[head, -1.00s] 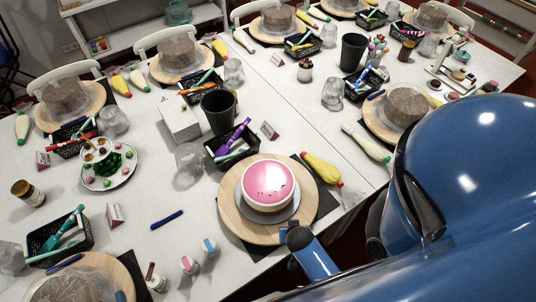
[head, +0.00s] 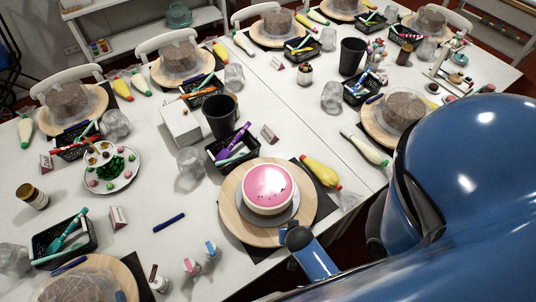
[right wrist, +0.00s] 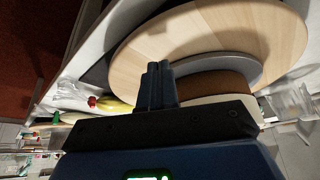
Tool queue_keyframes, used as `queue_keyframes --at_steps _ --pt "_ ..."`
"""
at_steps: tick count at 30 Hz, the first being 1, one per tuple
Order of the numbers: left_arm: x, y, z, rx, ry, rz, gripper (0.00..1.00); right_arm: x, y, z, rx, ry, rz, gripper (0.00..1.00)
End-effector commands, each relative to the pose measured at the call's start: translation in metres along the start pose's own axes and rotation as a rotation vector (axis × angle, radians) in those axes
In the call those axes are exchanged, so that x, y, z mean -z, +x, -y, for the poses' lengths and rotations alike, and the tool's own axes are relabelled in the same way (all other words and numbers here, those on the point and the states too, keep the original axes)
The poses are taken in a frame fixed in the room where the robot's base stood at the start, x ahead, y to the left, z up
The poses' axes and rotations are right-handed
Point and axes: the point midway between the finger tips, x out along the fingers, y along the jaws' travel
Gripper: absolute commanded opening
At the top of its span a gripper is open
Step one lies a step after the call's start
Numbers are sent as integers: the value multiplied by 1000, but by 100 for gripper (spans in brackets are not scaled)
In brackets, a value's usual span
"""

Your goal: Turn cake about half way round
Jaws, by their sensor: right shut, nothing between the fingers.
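The cake (head: 268,184) has a pink top with small dark marks near its front edge. It sits on a grey board (head: 270,221) on a round wooden turntable (head: 234,213) at the front of the table. In the right wrist view the turntable (right wrist: 205,38) fills the upper part, with the cake's brown side (right wrist: 215,84) below it. My right gripper (head: 293,231) is at the turntable's front right rim, its fingers shut and empty. In the right wrist view its fingertips (right wrist: 158,68) overlap the turntable; I cannot tell if they touch. My left gripper is out of view.
A yellow piping bag (head: 320,171) lies right of the turntable. A black basket (head: 236,156) of tools stands behind it. A blue pen (head: 168,222) and small bottles (head: 191,266) are on the left. My blue body hides the lower right.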

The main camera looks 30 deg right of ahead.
Motion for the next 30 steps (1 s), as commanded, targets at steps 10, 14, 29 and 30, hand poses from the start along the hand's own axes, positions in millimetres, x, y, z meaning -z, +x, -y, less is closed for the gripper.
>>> queue_keyframes --at_steps 10,14,29,30 --pt "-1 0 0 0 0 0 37 -8 -4 36 5 -10 -1 0" --pt "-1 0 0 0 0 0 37 -12 -6 53 4 -9 -2 0" --pt "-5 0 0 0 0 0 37 -21 -10 102 1 0 -2 0" --pt "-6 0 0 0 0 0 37 -19 -8 106 1 0 -2 0"
